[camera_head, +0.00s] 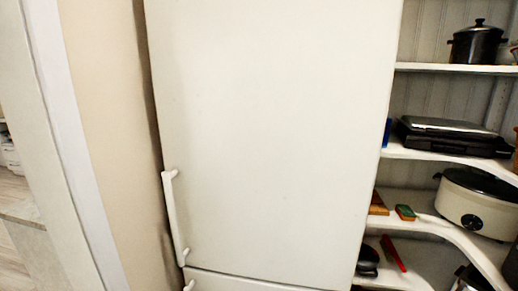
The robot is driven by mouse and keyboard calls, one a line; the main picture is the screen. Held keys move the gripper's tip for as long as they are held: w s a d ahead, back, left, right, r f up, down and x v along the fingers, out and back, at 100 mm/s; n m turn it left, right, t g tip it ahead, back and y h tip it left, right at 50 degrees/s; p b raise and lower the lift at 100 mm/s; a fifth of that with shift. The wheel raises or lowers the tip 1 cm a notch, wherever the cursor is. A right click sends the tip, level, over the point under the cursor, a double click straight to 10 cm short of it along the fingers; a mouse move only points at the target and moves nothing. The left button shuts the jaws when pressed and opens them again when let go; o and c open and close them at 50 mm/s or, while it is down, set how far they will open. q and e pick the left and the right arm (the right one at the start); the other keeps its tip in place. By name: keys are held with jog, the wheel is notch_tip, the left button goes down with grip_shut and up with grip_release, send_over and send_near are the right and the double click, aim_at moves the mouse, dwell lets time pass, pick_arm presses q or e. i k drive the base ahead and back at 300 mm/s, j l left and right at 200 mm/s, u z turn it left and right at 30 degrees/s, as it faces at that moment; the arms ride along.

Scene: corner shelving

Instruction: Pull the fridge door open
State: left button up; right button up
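The white fridge door (270,130) fills the middle of the head view and looks shut. Its long white vertical handle (175,218) is at the lower left edge of the door. A second, lower fridge door (245,283) shows at the bottom edge, with the top of its own handle (189,286). Neither of my grippers is in view, and nothing touches the handle.
Corner shelves to the right hold a dark pot (477,45), a black flat appliance (455,137), a cream slow cooker (478,201) and small items. A beige wall (110,130) stands close on the left, beside a white door frame (62,130) and an opening.

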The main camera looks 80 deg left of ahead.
aim_at(272, 114)
jog(key=u, duration=2.7)
